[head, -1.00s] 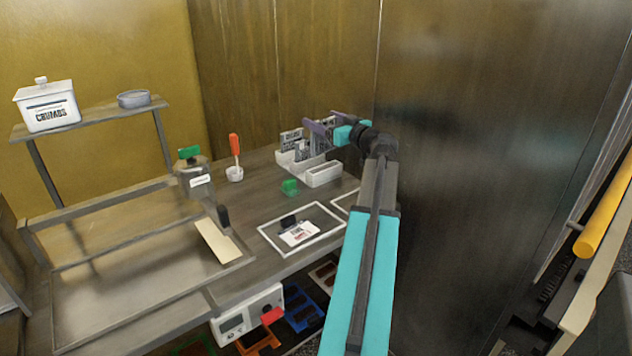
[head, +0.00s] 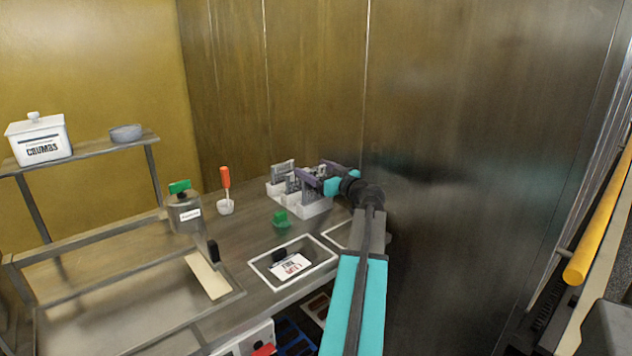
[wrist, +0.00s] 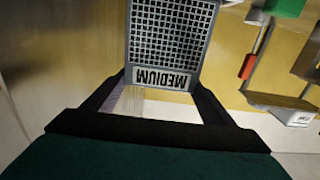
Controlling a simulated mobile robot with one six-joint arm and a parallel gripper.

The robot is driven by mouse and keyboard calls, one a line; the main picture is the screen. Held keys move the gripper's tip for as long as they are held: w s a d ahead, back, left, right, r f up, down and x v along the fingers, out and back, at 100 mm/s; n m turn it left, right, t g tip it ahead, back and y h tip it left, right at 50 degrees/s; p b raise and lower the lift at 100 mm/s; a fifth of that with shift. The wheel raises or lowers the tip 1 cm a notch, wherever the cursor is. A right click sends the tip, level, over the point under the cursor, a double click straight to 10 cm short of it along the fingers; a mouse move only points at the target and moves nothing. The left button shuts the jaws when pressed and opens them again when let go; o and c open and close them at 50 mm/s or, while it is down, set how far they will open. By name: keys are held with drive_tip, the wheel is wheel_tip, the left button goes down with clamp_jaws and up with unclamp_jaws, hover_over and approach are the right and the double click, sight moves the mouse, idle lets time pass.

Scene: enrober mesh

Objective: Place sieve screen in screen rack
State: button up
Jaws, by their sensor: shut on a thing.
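My gripper (head: 318,181) is shut on a grey sieve screen (wrist: 172,35), a square mesh plate labelled MEDIUM, upside down in the wrist view. The two black fingers (wrist: 160,88) hold it at its label end. In the head view the gripper is at the white screen rack (head: 318,208), at its right side. Grey screens (head: 282,170) stand upright in the rack's slots. The held screen is close over or partly in the rack; the gripper and other screens hide its lower edge, so I cannot tell if it is seated.
A white cup with a red-handled tool (head: 225,180) and a jar with a green lid (head: 184,210) stand to the left. A white-framed area with a card (head: 290,265) lies in front. A metal wall (head: 480,150) rises close on the right.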

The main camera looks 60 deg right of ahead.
sight(315, 199)
drive_tip(key=shift+f, duration=0.2)
drive_tip(key=shift+f, duration=1.85)
drive_tip(key=shift+f, duration=0.15)
drive_tip(key=o, duration=1.4)
drive_tip(key=shift+r, duration=0.2)
drive_tip(key=shift+b+v, duration=0.85)
drive_tip(key=shift+v, duration=5.15)
